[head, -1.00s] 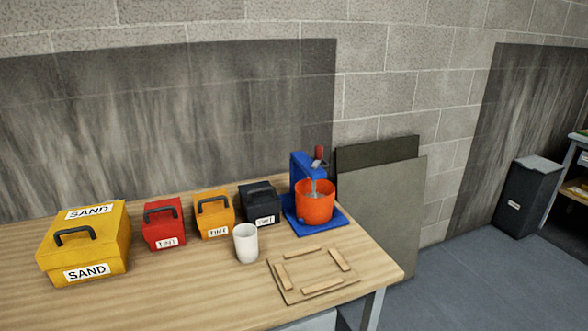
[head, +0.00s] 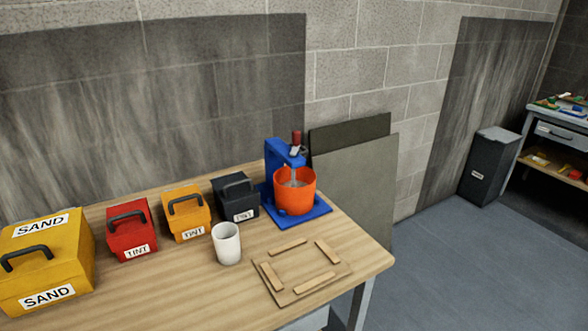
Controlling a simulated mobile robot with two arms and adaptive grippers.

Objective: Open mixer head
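The mixer is a blue stand (head: 277,160) at the back right of the wooden table in the head view. Its blue head reaches over an orange bucket (head: 294,196), with a grey stirring shaft (head: 293,175) going down into the bucket. A red-topped handle (head: 296,140) stands up on the head. The head appears lowered over the bucket. Neither of my grippers is in view.
On the wooden table (head: 190,290) stand a yellow SAND box (head: 75,275), red, orange and dark TINT boxes, a white cup (head: 226,244) and a wooden frame (head: 274,284). Grey panels (head: 360,175) lean behind the mixer. Open floor lies right of the table.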

